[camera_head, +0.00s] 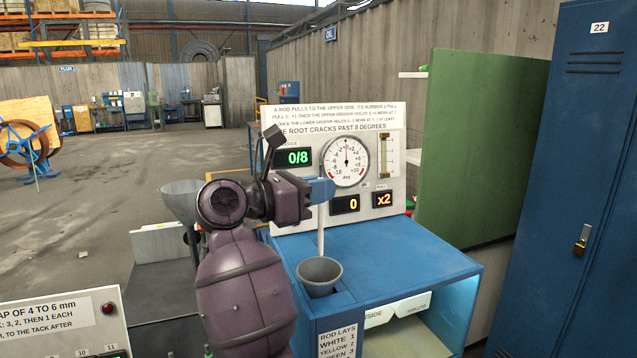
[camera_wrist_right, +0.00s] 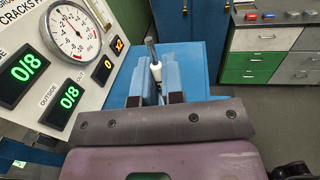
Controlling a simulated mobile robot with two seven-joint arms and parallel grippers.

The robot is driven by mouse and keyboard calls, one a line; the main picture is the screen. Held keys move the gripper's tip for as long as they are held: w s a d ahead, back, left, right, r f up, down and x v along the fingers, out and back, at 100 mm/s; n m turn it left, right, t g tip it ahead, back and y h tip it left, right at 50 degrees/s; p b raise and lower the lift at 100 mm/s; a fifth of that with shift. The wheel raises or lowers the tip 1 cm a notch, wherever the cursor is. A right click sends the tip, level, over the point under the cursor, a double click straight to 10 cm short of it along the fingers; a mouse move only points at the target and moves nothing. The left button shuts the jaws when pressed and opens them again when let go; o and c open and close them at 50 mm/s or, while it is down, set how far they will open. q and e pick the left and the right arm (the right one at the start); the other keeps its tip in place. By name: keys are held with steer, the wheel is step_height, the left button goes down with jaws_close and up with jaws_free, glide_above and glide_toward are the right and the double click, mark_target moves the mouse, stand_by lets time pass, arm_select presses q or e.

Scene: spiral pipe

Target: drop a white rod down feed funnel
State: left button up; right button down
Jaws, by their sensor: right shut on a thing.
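My right gripper (camera_head: 322,190) has blue fingers shut on a white rod (camera_head: 321,230), which hangs upright below them. The rod also shows between the fingers in the right wrist view (camera_wrist_right: 156,72). The grey feed funnel (camera_head: 320,277) is set in the front left part of the blue bench top. The rod's lower end appears at the funnel's back rim; I cannot tell whether it is inside, above or behind it. The funnel cannot be made out in the right wrist view. My left gripper is not in view.
A white panel (camera_head: 390,128) with a dial (camera_head: 345,160) and lit displays stands behind the bench. The blue bench top (camera_head: 400,250) is clear right of the funnel. A green board (camera_head: 480,150) and blue locker (camera_head: 570,180) stand right. Another grey funnel (camera_head: 181,200) is left.

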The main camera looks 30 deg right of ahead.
mark_target(319, 224)
step_height(319, 224, down, 3)
steer(key=shift+f+b, duration=0.1)
steer(key=shift+b, duration=0.75)
step_height(319, 224, down, 2)
steer(key=shift+w+b, duration=0.1)
steer(key=shift+b, duration=0.7)
steer(key=shift+f+b, duration=0.55)
steer(key=shift+f, duration=0.15)
